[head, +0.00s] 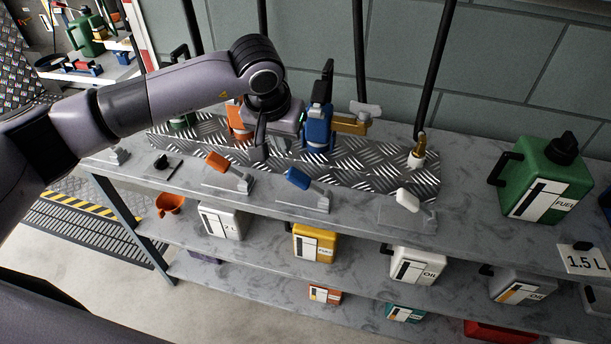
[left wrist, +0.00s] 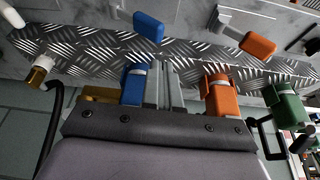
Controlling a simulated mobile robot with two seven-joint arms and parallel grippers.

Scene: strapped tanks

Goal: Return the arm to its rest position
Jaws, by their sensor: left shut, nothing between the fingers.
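My left arm (head: 150,100) reaches in from the left over the shelf's top board. Its gripper (head: 260,148) hangs down over the diamond-plate strip, between the orange valve unit (head: 237,120) and the blue valve unit (head: 317,130). The fingers are shut and hold nothing. In the left wrist view the closed gripper fingers (left wrist: 168,86) stand between the blue unit (left wrist: 135,84) and the orange unit (left wrist: 220,96). My right gripper is not in view.
A diamond-plate strip (head: 375,172) lies along the top board. Orange (head: 217,161), blue (head: 298,178) and white (head: 408,200) paddles stand in front. A green fuel can (head: 535,180) stands at right. Black pipes (head: 436,70) rise behind. Lower shelves hold several cans.

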